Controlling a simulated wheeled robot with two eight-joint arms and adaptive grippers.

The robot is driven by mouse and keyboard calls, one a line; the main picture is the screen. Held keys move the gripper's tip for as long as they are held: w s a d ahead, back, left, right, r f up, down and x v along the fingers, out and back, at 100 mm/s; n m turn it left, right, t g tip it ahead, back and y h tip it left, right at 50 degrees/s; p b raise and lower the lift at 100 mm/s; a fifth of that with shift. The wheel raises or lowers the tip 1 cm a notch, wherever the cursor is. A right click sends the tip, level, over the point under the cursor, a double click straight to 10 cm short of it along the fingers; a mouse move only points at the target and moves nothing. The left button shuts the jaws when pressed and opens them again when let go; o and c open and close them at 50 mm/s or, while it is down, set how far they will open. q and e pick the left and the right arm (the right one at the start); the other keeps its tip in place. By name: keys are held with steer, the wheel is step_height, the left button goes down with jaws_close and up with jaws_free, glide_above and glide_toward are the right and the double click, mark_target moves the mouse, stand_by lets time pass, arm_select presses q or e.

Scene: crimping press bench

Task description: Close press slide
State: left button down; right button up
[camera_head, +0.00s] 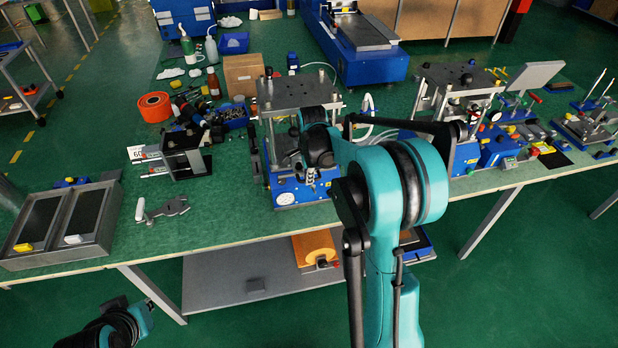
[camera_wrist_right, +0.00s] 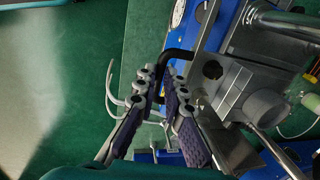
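The press (camera_head: 290,110) with its blue base and metal posts stands at the middle of the bench. My right arm reaches across its front and hides much of the slide area in the head view. In the right wrist view a black bent handle (camera_wrist_right: 178,54) is fixed to the press's metal slide part (camera_wrist_right: 232,85). My right gripper (camera_wrist_right: 161,84) has its two fingertips close together around one leg of this handle and appears shut on it. How far the slide sits out is hard to tell. My left gripper is out of view; only part of my left arm shows at lower left.
A metal tray (camera_head: 22,264) with two dark compartments lies at the left front edge. A grey hand tool (camera_head: 163,210) and a small black stand (camera_head: 184,160) lie left of the press. A second press (camera_head: 460,95) stands to the right. Bottles and bins fill the back.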

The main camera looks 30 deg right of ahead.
steer(key=o, duration=0.3)
steer(key=r, duration=0.4)
steer(key=s+r, duration=0.1)
steer(key=r, duration=0.3)
steer(key=s+r, duration=0.1)
steer(key=r, duration=0.2)
steer(key=shift+a+r, duration=0.25)
steer(key=shift+r, duration=0.15)
